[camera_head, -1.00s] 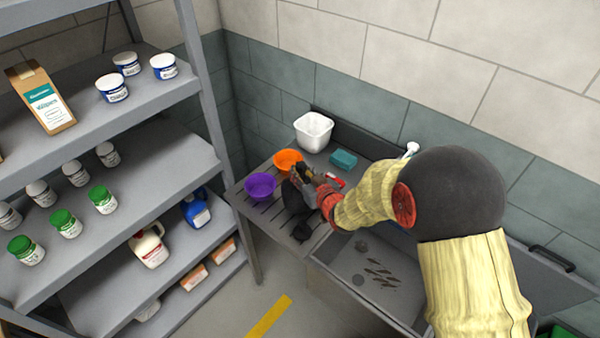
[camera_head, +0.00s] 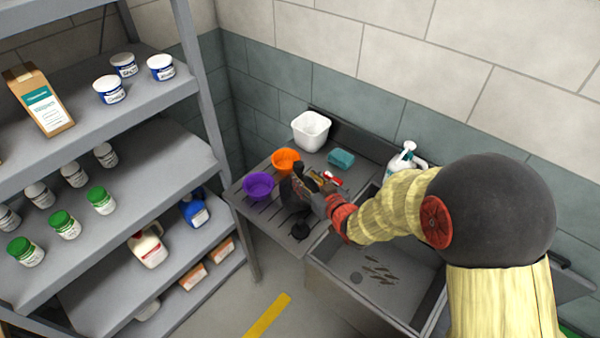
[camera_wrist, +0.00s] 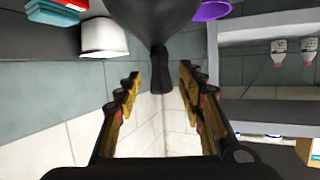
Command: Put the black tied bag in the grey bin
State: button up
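The black tied bag (camera_head: 290,192) sits on the slatted drainboard beside the sink, next to the purple bowl, partly hidden by my gripper (camera_head: 315,190). In the wrist view the dark bag (camera_wrist: 165,15) fills the top middle, with its narrow tied neck (camera_wrist: 160,72) pointing down between my fingertips. My gripper (camera_wrist: 160,88) is open, one finger on each side of the neck, with visible gaps on both sides. I cannot make out a grey bin in any view.
A purple bowl (camera_head: 259,186), orange bowl (camera_head: 286,161), white tub (camera_head: 311,131) and teal sponge (camera_head: 341,158) stand close around the bag. A white spray bottle (camera_head: 404,158) is behind the sink (camera_head: 350,292). Loaded grey shelves (camera_head: 150,165) stand at left.

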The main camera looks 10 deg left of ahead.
jog(key=v, duration=0.5)
jog(key=shift+s+d+r, duration=0.15)
jog(key=shift+s+d, duration=0.05)
jog(key=shift+s, duration=0.1)
jog(key=s+d+r+m+g+h, duration=0.1)
jog(key=s+d+r+m+h, duration=0.2)
jog(key=d+r, duration=0.45)
jog(key=s+d+r+m+h, duration=0.15)
jog(key=d+r+h, duration=0.3)
jog(key=d, duration=0.65)
jog(key=s+d+r+m+g+h, duration=0.1)
jog(key=s+d+r, duration=0.3)
jog(key=s, duration=0.8)
jog(key=shift+d+m+g, duration=0.35)
jog(key=shift+d+g, duration=0.25)
jog(key=shift+g, duration=0.3)
jog(key=shift+o, duration=1)
jog(key=s+g, duration=0.2)
jog(key=s, duration=0.8)
jog(key=shift+s+d+r+m, duration=0.2)
jog(key=shift+d+r+m, duration=0.15)
jog(key=shift+r+m, duration=0.1)
